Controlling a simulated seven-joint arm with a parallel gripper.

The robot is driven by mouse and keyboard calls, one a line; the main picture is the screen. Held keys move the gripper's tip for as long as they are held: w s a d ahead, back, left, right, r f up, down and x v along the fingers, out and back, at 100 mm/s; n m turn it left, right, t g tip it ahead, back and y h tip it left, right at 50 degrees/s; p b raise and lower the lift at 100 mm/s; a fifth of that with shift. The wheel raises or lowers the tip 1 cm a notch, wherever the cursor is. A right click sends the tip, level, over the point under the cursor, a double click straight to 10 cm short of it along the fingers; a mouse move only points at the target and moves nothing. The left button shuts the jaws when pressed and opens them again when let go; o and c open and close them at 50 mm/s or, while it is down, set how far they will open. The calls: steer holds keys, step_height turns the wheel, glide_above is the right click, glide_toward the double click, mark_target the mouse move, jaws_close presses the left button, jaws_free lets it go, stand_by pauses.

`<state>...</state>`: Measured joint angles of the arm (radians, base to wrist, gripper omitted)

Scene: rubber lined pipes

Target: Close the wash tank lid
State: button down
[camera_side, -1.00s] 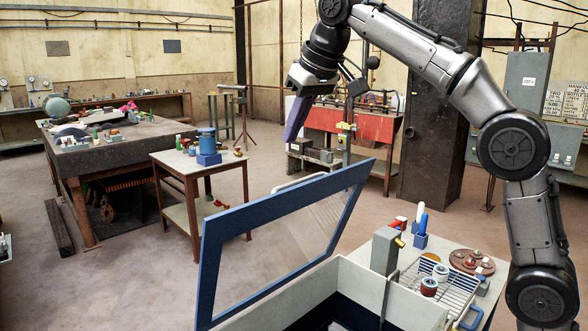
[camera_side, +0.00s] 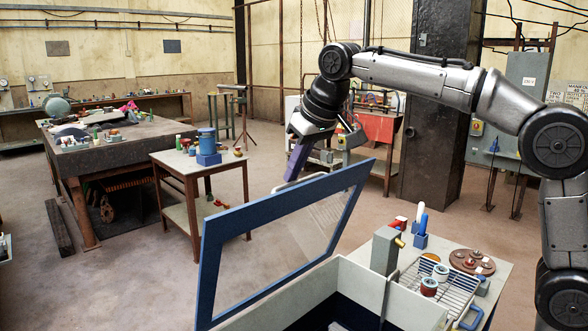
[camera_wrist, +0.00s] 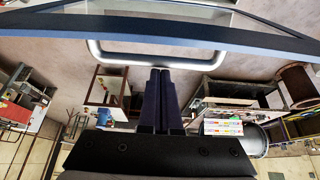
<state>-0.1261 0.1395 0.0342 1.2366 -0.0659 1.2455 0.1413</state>
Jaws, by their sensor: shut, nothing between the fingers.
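The wash tank lid (camera_side: 210,262) is a blue frame with a clear pane, standing open and tilted up at the tank's far left side. The wash tank (camera_side: 345,268) is a pale box with a dark interior, partly out of the picture. The lid's handle (camera_side: 300,181) is a pale bar on its outer side near the top edge; it also shows in the wrist view (camera_wrist: 155,58). My gripper (camera_side: 288,178) is shut and empty, pointing down just behind the lid's top edge. In the wrist view its fingertips (camera_wrist: 161,70) appear at the handle bar; I cannot tell whether they touch it.
A side table with a wire basket (camera_side: 445,282), a round brown plate (camera_side: 472,261) and blue-handled tools (camera_side: 421,232) stands right of the tank. A small table with a blue can (camera_side: 207,145) stands left behind the lid. The floor between is clear.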

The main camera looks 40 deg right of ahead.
mark_target(312, 189)
steer(key=shift+s, duration=0.2)
steer(key=shift+s+f+t, duration=0.2)
steer(key=shift+s+t, duration=0.4)
steer(key=shift+s, duration=0.2)
steer(key=s+t, duration=0.2)
steer(key=shift+s+f, duration=0.3)
steer(key=shift+f, duration=0.1)
steer(key=s+f+t, duration=0.1)
steer(key=s+f, duration=1.9)
steer(key=f, duration=0.1)
steer(key=shift+s+f+t, duration=0.2)
steer(key=shift+s+t, duration=0.1)
steer(key=shift+s, duration=0.05)
steer(key=shift+r, duration=0.1)
